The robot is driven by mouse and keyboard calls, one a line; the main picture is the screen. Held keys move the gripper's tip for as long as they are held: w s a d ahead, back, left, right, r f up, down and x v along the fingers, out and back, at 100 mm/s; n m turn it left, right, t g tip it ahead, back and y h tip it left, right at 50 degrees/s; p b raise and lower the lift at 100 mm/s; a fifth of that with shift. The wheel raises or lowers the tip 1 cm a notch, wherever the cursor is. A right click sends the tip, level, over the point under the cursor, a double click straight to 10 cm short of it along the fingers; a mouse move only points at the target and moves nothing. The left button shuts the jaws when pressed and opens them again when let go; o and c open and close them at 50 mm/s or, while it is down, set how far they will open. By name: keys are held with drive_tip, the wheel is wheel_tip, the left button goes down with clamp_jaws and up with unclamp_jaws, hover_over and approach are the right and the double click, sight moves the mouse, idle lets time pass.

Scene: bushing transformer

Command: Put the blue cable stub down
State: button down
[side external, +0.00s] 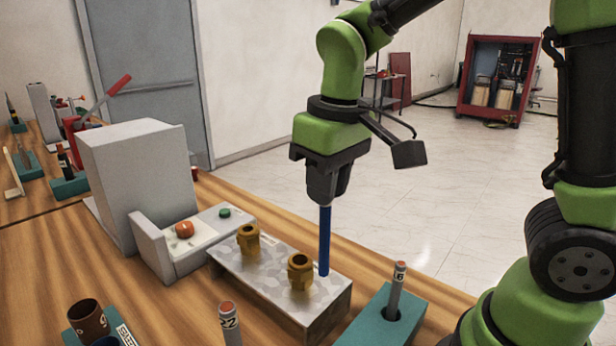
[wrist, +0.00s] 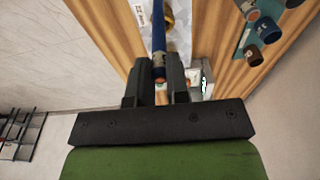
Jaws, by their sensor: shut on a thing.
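My gripper (side external: 327,190) is shut on the upper end of the blue cable stub (side external: 325,242). The stub hangs upright below the jaws. Its lower end overlaps the right part of the speckled grey block (side external: 228,273) in the side view; I cannot tell whether it touches the block or is behind it. Two brass glands (side external: 248,240) (side external: 300,272) stand on the block, to the left of the stub. In the wrist view the blue stub (wrist: 158,30) runs up from between the jaws (wrist: 158,78), and its gripped end is partly hidden.
A teal holder (side external: 372,325) with an upright grey stub (side external: 396,290) stands at the front right. Another grey stub (side external: 230,325) rises at the front edge. A grey machine (side external: 140,180) stands behind the block.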

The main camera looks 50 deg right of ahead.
drive_tip(key=shift+s+r, duration=0.15)
drive_tip(key=shift+r, duration=0.65)
